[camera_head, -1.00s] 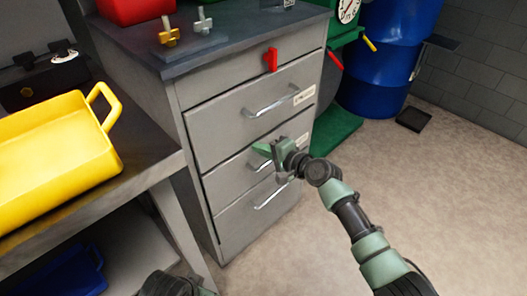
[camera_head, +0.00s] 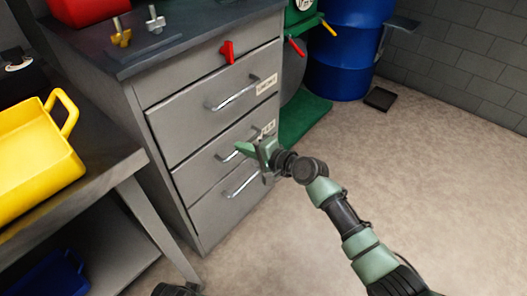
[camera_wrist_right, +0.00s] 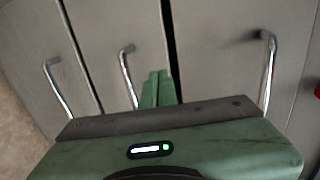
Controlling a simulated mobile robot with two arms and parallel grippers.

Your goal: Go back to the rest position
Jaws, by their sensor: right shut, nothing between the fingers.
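My right gripper (camera_head: 246,149) is in front of the grey drawer cabinet (camera_head: 222,132), near its middle drawer handle. In the right wrist view its green fingers (camera_wrist_right: 158,88) are together and empty, with drawer handles on both sides of them. A dark gap shows beside one drawer front in that view. My right arm reaches in from the lower right in the head view. My left gripper is not in view; only a small dark part of my own body shows at the bottom edge.
A yellow tray (camera_head: 40,165) sits on a workbench (camera_head: 105,168) at the left, with a blue bin (camera_head: 48,277) below. A red switch (camera_head: 227,52) is on the cabinet's top front. A blue barrel (camera_head: 345,50) stands behind a green mat (camera_head: 300,119). The floor at right is clear.

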